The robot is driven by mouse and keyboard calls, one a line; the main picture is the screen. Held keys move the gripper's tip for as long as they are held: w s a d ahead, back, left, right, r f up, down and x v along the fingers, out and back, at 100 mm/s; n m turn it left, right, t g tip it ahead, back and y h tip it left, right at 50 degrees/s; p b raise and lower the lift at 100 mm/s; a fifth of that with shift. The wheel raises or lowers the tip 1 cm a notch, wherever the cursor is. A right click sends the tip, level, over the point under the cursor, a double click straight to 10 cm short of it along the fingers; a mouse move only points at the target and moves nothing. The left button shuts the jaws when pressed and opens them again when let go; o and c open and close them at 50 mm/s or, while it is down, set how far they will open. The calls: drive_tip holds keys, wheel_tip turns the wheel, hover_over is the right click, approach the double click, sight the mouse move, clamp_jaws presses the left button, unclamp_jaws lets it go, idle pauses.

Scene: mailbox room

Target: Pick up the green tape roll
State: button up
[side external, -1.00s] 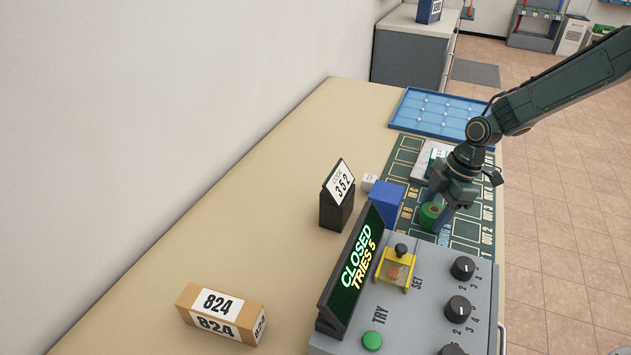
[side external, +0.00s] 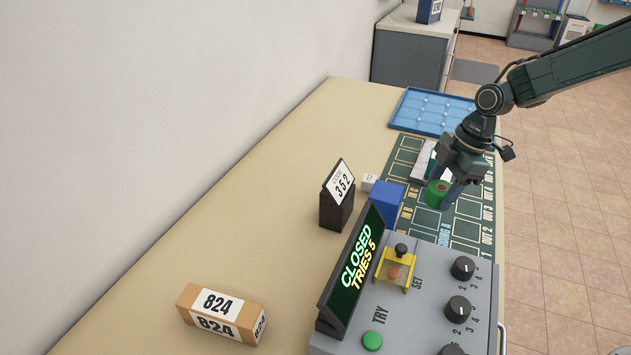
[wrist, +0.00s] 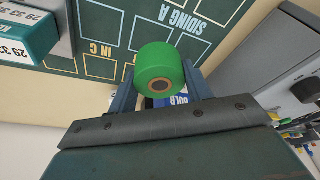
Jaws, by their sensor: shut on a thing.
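The green tape roll (side external: 437,194) is between the fingers of my gripper (side external: 441,200), over the dark green marked mat (side external: 466,233). In the wrist view the green tape roll (wrist: 160,67) shows its brown core facing the camera, with the blue-grey fingers of my gripper (wrist: 158,82) on either side of it. My gripper is shut on the roll and appears to hold it above the mat.
A grey control box (side external: 430,300) with knobs and a "CLOSED TRIES 5" display (side external: 361,262) stands in front. A blue block (side external: 386,204), a black stand with a 352 card (side external: 337,208) and an 824 box (side external: 222,314) are left. A blue tray (side external: 432,108) lies behind.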

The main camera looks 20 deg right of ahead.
sight(441, 187)
wheel_tip(441, 187, up, 14)
drive_tip(key=shift+f, duration=0.15)
idle(0.7)
